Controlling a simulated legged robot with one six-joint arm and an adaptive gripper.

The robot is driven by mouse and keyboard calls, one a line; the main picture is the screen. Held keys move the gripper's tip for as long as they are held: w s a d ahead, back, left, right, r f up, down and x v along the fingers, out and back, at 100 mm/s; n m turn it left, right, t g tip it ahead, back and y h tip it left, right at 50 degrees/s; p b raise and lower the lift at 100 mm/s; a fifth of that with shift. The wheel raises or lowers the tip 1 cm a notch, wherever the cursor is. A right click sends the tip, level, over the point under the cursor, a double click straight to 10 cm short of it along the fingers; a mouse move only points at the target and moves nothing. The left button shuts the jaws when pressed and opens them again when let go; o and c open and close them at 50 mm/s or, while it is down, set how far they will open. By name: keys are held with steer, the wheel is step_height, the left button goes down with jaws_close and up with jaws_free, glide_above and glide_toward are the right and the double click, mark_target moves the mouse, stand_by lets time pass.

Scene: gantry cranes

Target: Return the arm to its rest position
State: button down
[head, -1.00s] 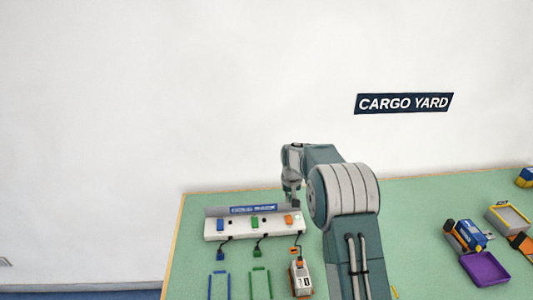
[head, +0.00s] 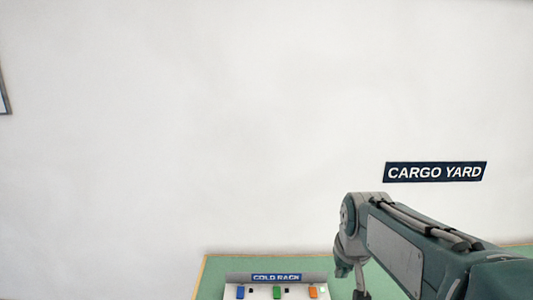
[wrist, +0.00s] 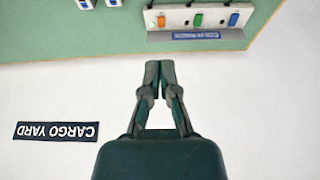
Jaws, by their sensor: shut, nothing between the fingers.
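My gripper (wrist: 159,68) points up the wrist view with its two dark fingers together and nothing between them. In the head view my arm reaches in from the lower right, bent at a grey joint, with its end hanging down near the bottom edge. The gripper's fingertips are not clear there. In the wrist view the gripper is apart from the table and the rack.
A white cold rack (head: 262,292) with blue, green and orange blocks stands on the green table (head: 225,265). It also shows upside down in the wrist view (wrist: 180,19). A "CARGO YARD" sign (head: 435,172) hangs on the bare white wall (head: 200,130).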

steer(key=s+f+t, duration=0.1)
steer(key=s, duration=1.7)
steer(key=shift+s+f+t, duration=0.15)
steer(key=shift+s+t, duration=0.05)
steer(key=shift+t, duration=0.1)
